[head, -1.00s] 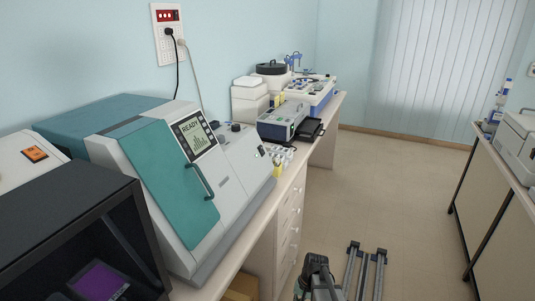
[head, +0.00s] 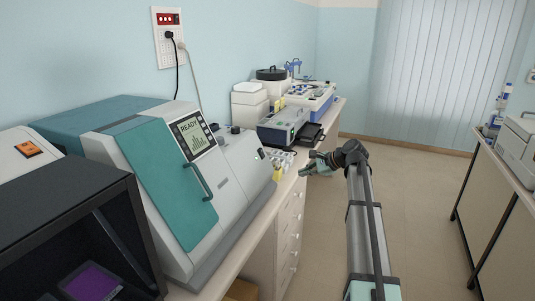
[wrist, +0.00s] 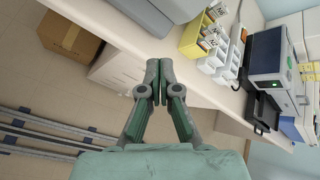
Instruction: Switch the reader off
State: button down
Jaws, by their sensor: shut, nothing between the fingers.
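A large teal and grey machine (head: 165,185), which I take as the reader, stands on the left bench. Its lit screen (head: 192,136) says READY above a bar graph, and a handle (head: 198,181) runs down its teal door. Dark knobs (head: 235,129) sit on its top right; I cannot tell which control switches it off. My gripper (head: 303,171) is to the right of the machine, near the bench's front edge and apart from the machine. In the wrist view my gripper (wrist: 158,72) is shut and empty, its fingertips together. A grey casing (wrist: 148,14) shows beyond them.
Yellow and white slide racks (wrist: 208,50) stand on the bench beside a smaller device (wrist: 272,52) with a black tray (wrist: 262,104). A black open-fronted box (head: 70,225) stands at near left. A wall socket (head: 168,38) carries cables. A cardboard box (wrist: 70,36) is under the bench; the aisle floor is open.

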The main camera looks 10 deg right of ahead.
aim_at(261, 151)
notch_tip(261, 151, up, 11)
jog(key=w+a+m+y, duration=0.2)
jog(key=m+y, duration=0.1)
jog(key=m, duration=0.5)
jog(key=shift+w+y, duration=0.25)
jog(key=shift+y, duration=0.05)
jog(key=shift+w, duration=0.1)
jog(key=p+x, duration=0.3)
jog(key=x, duration=1.1)
jog(key=shift+d, duration=0.1)
jog(key=shift+r, duration=0.1)
